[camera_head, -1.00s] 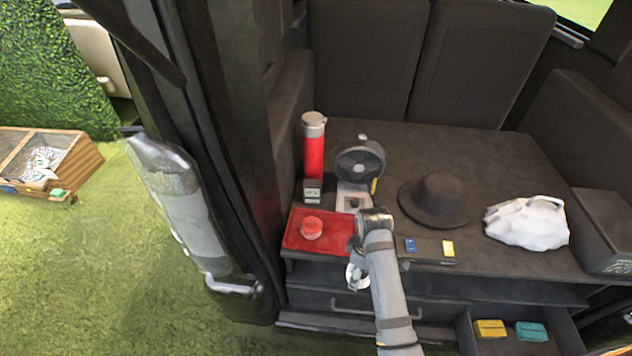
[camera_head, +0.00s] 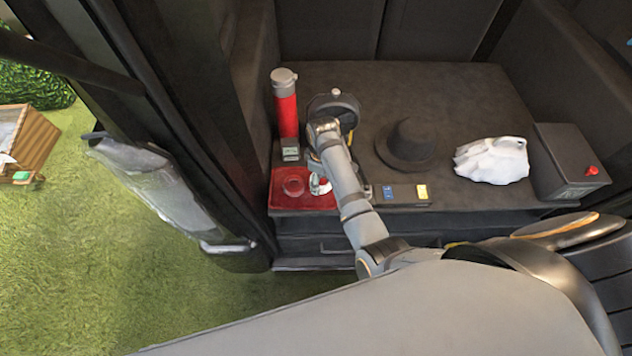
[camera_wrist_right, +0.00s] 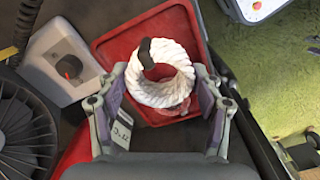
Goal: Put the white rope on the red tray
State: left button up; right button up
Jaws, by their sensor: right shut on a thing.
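The white rope (camera_wrist_right: 178,58) is a thick coiled ring with a dark band at its upper left. My right gripper (camera_wrist_right: 160,78) is shut on it in the right wrist view. The red tray (camera_wrist_right: 118,46) lies behind the rope there. In the head view, the red tray (camera_head: 283,206) is at the left front of the dark surface. My right gripper (camera_head: 321,180) is over the tray's right part, with a bit of white rope (camera_head: 318,188) showing below the arm. The gap between rope and tray is unclear. My left gripper is not in view.
A dark hat (camera_head: 408,143) and a white bag (camera_head: 492,160) are to the right.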

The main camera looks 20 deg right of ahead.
jog(key=shift+w+a+f, duration=0.2)
jog(key=shift+w+f, duration=0.4)
jog(key=shift+f, duration=0.15)
jog(key=shift+w+a+f, duration=0.15)
jog(key=shift+w+f, duration=0.45)
jog(key=shift+f, duration=0.15)
jog(key=shift+s+f+b, duration=0.1)
jog(key=shift+f+b, duration=0.25)
jog(key=shift+f, duration=1.05)
jog(key=o, duration=1.3)
jog(key=shift+f, duration=0.15)
notch_tip(320, 180, up, 12)
jog(key=shift+r+p, duration=0.2)
jog(key=shift+p, duration=0.1)
